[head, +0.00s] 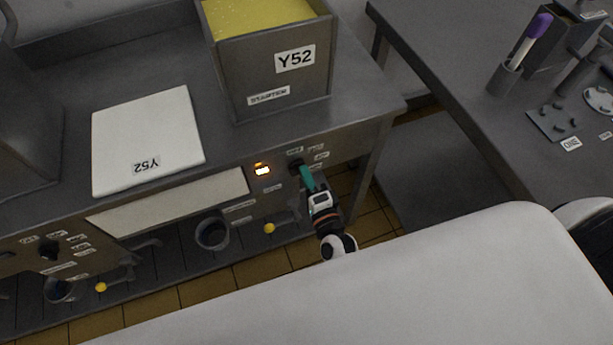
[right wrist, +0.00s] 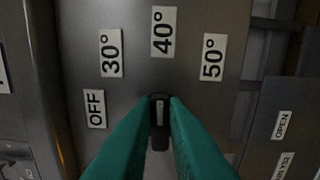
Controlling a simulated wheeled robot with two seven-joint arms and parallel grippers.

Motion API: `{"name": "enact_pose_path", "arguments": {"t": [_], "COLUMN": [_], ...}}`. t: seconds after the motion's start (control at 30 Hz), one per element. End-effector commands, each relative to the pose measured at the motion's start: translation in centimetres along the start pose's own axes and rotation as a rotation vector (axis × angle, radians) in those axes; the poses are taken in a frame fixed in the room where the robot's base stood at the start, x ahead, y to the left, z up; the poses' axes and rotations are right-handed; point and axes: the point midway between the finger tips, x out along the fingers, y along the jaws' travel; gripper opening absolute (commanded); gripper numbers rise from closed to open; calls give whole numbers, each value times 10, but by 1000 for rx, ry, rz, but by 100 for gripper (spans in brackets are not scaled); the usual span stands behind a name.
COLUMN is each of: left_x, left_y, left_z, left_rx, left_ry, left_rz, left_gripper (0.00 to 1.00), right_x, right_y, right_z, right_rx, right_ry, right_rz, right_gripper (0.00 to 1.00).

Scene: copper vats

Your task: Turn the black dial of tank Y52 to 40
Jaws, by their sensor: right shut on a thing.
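Tank Y52 (head: 285,75) is a grey open-topped tank with yellow contents, standing on the counter's right end. The black dial (head: 296,165) is on the counter's front panel below it. In the right wrist view the dial (right wrist: 159,138) has a white pointer line that points up at the 40° label (right wrist: 163,31). Labels OFF, 30° and 50° sit around it. My right gripper (head: 305,174), with teal fingers, is shut on the dial, one finger on each side. The fingers hide parts of the dial's sides. My left gripper is not in view.
An orange lamp (head: 262,170) glows left of the dial. A white Y52 board (head: 148,140) lies on the counter. Below are a grey outlet (head: 212,233) and a yellow knob (head: 269,228). Another table (head: 450,60) stands to the right, with a gap between.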

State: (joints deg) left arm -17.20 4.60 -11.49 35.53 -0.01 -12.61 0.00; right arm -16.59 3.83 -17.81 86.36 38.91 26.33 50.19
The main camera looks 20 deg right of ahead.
Motion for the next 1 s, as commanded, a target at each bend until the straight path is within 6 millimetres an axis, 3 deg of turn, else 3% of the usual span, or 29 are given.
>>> {"name": "enact_pose_path", "arguments": {"t": [0.6,0.63,0.73,1.0], "left_x": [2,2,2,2], "left_y": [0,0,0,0], "left_z": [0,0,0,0], "left_rx": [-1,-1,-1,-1], "left_ry": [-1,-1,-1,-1], "left_rz": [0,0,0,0], "left_gripper": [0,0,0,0], "right_x": [-1,-1,-1,0], "right_y": [-2,-2,-1,-1], "right_z": [0,0,0,0], "right_rx": [41,41,41,41], "right_ry": [0,0,0,0], "right_rz": [-3,-3,-2,-1], "right_gripper": [0,16,32,35]}}
